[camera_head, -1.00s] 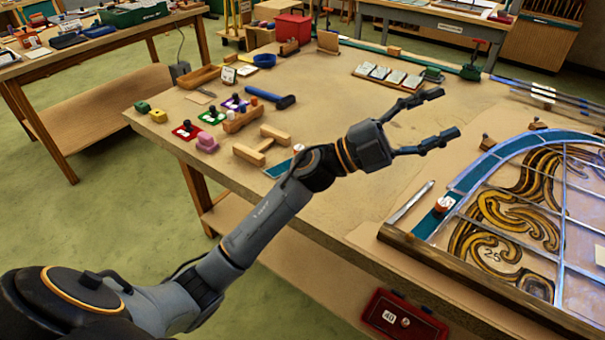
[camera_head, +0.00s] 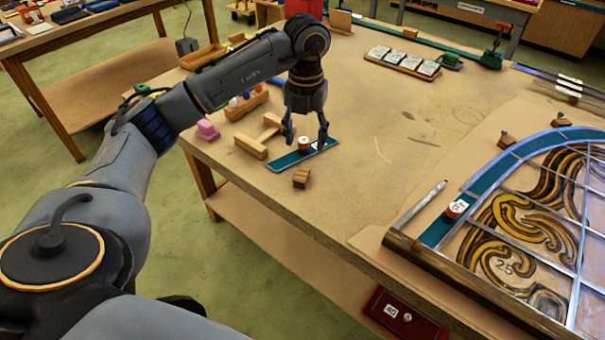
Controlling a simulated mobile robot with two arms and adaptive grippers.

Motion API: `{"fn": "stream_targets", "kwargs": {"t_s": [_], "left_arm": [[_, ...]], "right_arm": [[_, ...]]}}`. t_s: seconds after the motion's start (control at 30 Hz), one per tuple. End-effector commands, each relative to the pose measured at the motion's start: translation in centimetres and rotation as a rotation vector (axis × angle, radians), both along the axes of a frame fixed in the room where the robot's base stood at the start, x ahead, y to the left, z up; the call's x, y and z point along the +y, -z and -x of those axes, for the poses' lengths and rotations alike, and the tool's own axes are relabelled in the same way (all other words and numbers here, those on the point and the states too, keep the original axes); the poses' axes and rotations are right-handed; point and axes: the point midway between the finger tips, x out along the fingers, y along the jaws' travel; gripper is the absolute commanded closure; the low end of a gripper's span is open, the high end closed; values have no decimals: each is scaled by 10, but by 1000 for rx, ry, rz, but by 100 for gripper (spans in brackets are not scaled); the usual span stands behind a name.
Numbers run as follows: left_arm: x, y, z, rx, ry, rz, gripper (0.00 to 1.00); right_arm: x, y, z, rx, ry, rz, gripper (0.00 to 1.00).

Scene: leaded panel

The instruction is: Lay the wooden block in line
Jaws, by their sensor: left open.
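A small wooden block (camera_head: 301,178) lies on the bench near its front edge, just in front of a teal glass strip (camera_head: 282,163). My left gripper (camera_head: 306,145) points down over the strip with its fingers spread and apart. A small orange-brown round piece with a pale top (camera_head: 304,143) shows between the fingers; I cannot tell whether they touch it. Other small wooden blocks (camera_head: 506,139) (camera_head: 561,121) stand beside the curved outer edge of the leaded panel (camera_head: 530,200). My right gripper is not in view.
The bench middle (camera_head: 400,140) is clear.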

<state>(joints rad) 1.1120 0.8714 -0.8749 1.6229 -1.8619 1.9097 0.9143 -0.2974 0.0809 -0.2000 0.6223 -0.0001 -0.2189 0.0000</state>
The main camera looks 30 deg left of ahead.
Motion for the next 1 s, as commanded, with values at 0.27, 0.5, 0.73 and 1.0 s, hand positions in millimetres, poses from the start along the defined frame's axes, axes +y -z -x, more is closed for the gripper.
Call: {"fn": "stream_targets", "kwargs": {"t_s": [0.27,0.5,0.73,1.0], "left_arm": [[0,47,1,3,1,2,45],[3,64,3,3,1,2,45],[6,97,5,3,2,4,45],[6,107,4,-1,4,4,45]], "right_arm": [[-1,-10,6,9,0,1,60],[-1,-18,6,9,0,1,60],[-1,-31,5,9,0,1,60],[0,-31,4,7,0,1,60]]}}
